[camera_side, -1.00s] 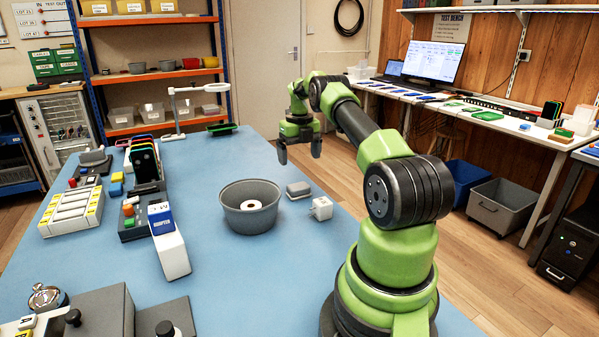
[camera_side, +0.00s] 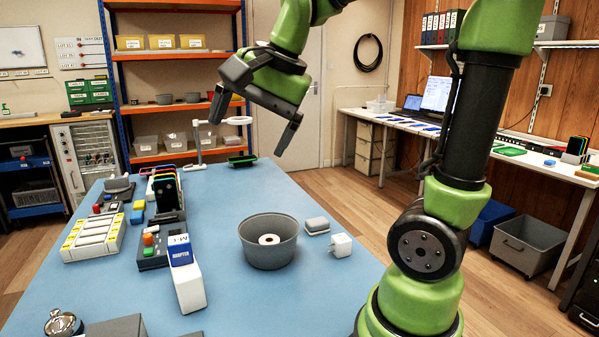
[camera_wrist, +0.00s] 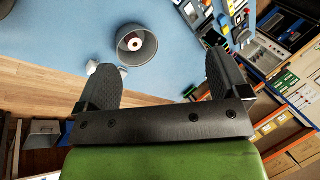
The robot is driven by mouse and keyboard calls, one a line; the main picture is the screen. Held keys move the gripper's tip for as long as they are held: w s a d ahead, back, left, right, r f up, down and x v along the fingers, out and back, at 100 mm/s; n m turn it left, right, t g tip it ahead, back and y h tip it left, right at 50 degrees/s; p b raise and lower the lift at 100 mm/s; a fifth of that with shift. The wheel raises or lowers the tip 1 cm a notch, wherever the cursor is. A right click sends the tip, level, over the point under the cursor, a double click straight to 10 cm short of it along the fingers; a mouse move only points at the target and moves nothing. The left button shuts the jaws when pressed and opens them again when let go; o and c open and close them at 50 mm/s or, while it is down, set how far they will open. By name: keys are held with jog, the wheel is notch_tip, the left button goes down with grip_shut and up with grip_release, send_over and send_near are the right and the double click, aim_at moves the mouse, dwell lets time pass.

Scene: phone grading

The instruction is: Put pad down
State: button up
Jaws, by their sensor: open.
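My gripper (camera_side: 252,122) is open and empty, raised high above the far part of the blue table, with its two fingers spread wide. In the wrist view its fingers (camera_wrist: 160,65) show with nothing between them. A small grey block with a pale lower edge, which looks like the pad (camera_side: 316,226), lies on the table just right of the grey bowl (camera_side: 269,260). It stands apart from my gripper. The bowl holds a white roll (camera_side: 268,239) and also shows in the wrist view (camera_wrist: 124,52).
A white plug adapter (camera_side: 341,245) sits right of the bowl. A white lamp (camera_side: 197,150) stands at the back. The table's middle back is clear.

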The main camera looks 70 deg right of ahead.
jog(key=s+a+f+n+t+y, duration=0.1)
jog(key=s+a+f+n, duration=0.2)
jog(key=s+a+n, duration=0.4)
jog(key=shift+s+f+n+t+y, duration=0.15)
jog(key=shift+s+n+t+y, duration=0.25)
jog(key=shift+s+n, duration=1.35)
